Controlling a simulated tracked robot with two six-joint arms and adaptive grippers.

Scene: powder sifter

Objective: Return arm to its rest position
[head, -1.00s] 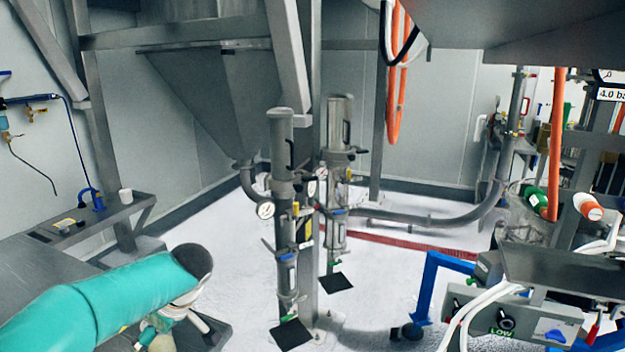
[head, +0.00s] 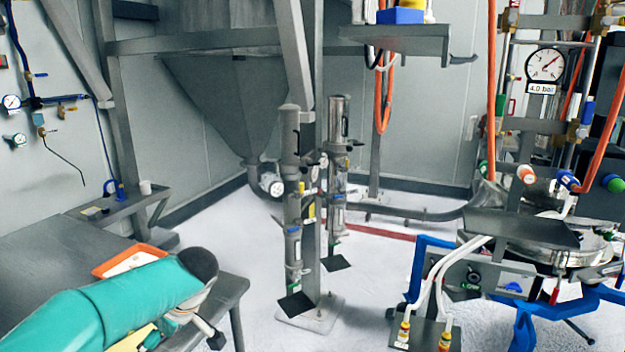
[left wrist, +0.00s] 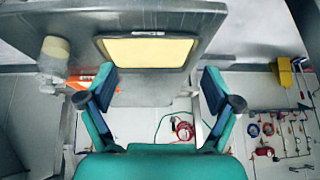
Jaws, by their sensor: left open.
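My left arm (head: 110,305), in a teal sleeve, reaches in from the lower left of the head view, in front of a steel table. Its gripper is mostly hidden behind the dark wrist end there. In the left wrist view my left gripper (left wrist: 158,78) is open, its two teal and dark-blue fingers wide apart with nothing between them. Beyond the fingers is a steel surface with a cream panel (left wrist: 148,52) in a dark frame. My right arm and gripper are not in view.
An orange-rimmed tray (head: 128,262) lies on the steel table (head: 50,262) beside my left arm. Two upright steel cylinders stand on a post (head: 308,250) mid-floor. Blue-framed sifter equipment (head: 415,270) with hoses and a gauge (head: 545,66) fills the right. White floor lies between.

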